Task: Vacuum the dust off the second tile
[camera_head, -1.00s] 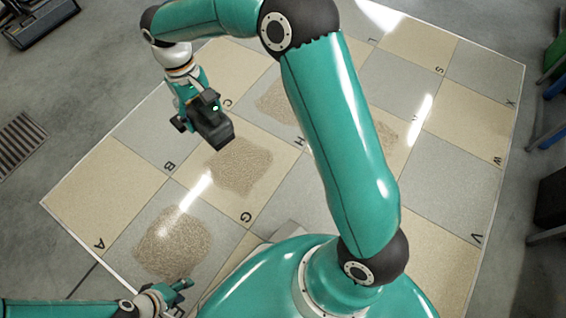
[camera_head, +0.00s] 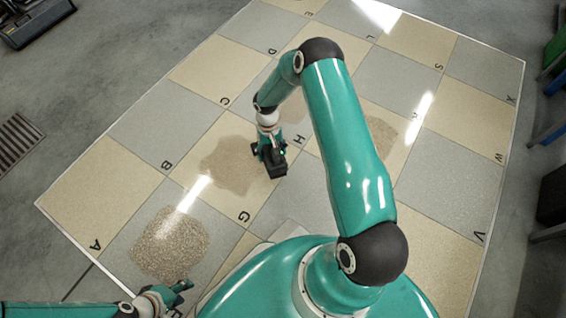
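A brown dust patch (camera_head: 227,166) lies on the cream tile by the letter G. A second patch (camera_head: 170,244) lies on the grey tile nearer me, and a third (camera_head: 381,132) shows right of my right arm. My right gripper (camera_head: 271,150) is above the right edge of the G-tile patch, apparently closed on a small black handheld vacuum (camera_head: 278,168); its fingers are mostly hidden. The vacuum points down, close to the floor; contact cannot be told. My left gripper (camera_head: 181,298) is at the bottom left, empty, fingers apart, just below the nearer patch.
The tiled floor (camera_head: 100,185) has cream and grey squares with letters. A floor grate (camera_head: 16,140) and a dark machine (camera_head: 35,20) lie left, and dark and coloured objects (camera_head: 553,200) stand along the right edge. My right arm hides the middle tiles.

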